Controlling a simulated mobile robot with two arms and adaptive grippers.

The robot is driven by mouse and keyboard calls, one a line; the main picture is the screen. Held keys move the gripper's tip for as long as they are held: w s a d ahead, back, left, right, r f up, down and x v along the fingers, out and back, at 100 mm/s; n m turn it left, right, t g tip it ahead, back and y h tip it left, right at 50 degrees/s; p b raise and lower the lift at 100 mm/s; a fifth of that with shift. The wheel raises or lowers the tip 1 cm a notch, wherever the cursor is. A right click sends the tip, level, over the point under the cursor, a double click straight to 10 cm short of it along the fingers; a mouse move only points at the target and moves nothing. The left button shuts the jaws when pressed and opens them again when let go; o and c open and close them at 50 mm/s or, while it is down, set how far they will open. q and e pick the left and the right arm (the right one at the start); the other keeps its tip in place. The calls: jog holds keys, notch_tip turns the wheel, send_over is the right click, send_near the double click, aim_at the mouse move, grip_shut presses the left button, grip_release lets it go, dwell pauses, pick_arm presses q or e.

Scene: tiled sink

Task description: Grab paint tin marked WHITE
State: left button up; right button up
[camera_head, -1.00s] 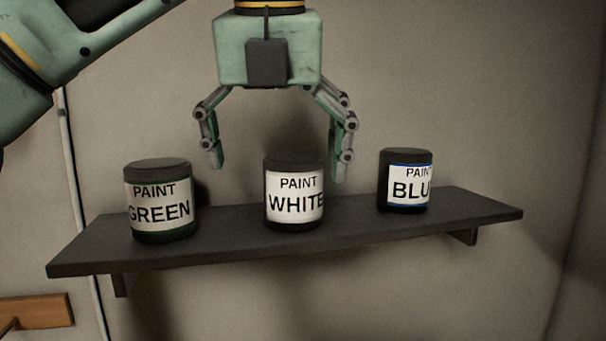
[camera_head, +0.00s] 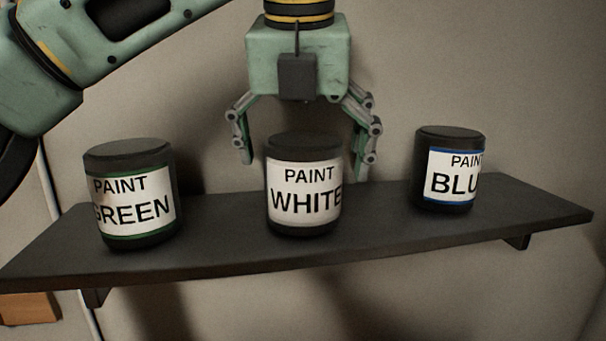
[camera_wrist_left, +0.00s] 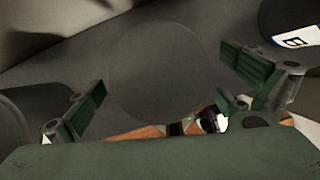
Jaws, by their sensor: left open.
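The tin marked WHITE (camera_head: 304,198) stands upright in the middle of the dark shelf (camera_head: 385,222), a black tin with a white label. My left gripper (camera_head: 304,169) hangs over it, open, one finger on each side at the height of the tin's upper part. In the head view small gaps show between the fingers and the tin. In the left wrist view the round dark lid (camera_wrist_left: 165,75) lies between the open fingers of the left gripper (camera_wrist_left: 168,88). My right gripper is not in view.
The GREEN tin (camera_head: 132,200) stands to the left and the BLUE tin (camera_head: 449,180) to the right, both upright on the shelf. Bare shelf separates the tins. The wall (camera_head: 500,80) is close behind. A brown wooden piece (camera_head: 28,308) shows at lower left.

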pick_arm(q)
jog(key=shift+p+x, duration=0.65)
jog(key=shift+x, duration=1.25)
jog(key=shift+s, duration=0.2)
jog(key=c, duration=2.1)
jog(key=shift+r, duration=0.1)
jog(key=shift+c, duration=0.3)
jog(key=shift+w, duration=0.1)
